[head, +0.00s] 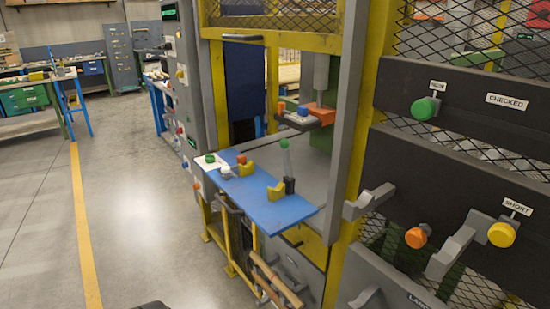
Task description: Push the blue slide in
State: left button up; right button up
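The blue slide (282,211) is a flat blue board that sticks out at an angle from the front of a yellow-framed machine. On it are yellow V-shaped blocks (277,191), a white pad with a green button (210,158) and a small orange piece (241,159). A lever with a green knob (284,144) and a black base stands by its right edge. How far the slide reaches into the machine is hard to tell. Neither of my grippers is in view.
An orange block (321,113) sits under a grey vertical ram inside the machine. A dark rack at the right carries grey hooks (452,252) and green, orange and yellow knobs. Wooden rods (275,280) hang below the slide. The floor (140,220) at the left is clear.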

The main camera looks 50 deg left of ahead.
aim_at(274, 205)
jog(key=u, duration=2.05)
